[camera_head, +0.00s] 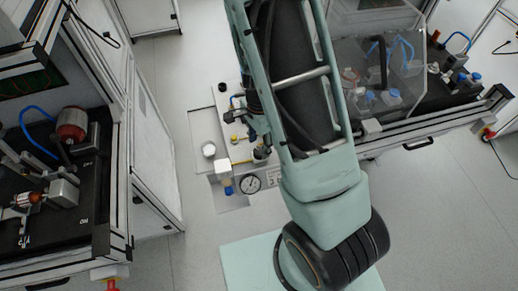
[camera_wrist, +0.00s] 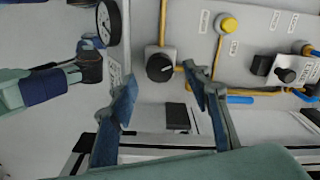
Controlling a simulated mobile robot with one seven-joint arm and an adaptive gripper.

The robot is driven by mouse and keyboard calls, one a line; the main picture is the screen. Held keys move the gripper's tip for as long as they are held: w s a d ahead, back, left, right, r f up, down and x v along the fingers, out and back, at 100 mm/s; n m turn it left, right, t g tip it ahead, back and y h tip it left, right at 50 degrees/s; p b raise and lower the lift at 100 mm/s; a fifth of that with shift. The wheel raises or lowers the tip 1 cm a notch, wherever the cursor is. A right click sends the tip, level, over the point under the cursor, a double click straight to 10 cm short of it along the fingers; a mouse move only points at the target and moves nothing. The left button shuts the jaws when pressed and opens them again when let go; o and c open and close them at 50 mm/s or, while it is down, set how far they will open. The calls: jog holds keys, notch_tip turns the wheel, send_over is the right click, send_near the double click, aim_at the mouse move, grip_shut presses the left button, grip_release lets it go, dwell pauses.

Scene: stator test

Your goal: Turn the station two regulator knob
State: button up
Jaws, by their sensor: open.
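In the wrist view, a round black knob (camera_wrist: 160,67) with a pale pointer line sits on a small grey block joined to yellow pipe. My gripper (camera_wrist: 159,77) is open, its blue fingers spread left and right of the knob in the picture, with nothing between them. I cannot tell how far the fingertips are from the knob. Another black knob (camera_wrist: 287,75) sits on a labelled grey block at the right. The labels are too small to read, so I cannot tell which knob is station two's.
A dial gauge (camera_wrist: 108,22) is left of the near knob and also shows in the head view (camera_head: 250,184). A yellow button (camera_wrist: 229,25) and yellow pipes share the panel. Benches with equipment stand left (camera_head: 72,215) and right (camera_head: 440,105) in the head view.

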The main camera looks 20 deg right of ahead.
aim_at(259, 153)
jog(key=shift+f, duration=1.45)
jog(key=shift+c, duration=0.3)
jog(key=c, duration=1.1)
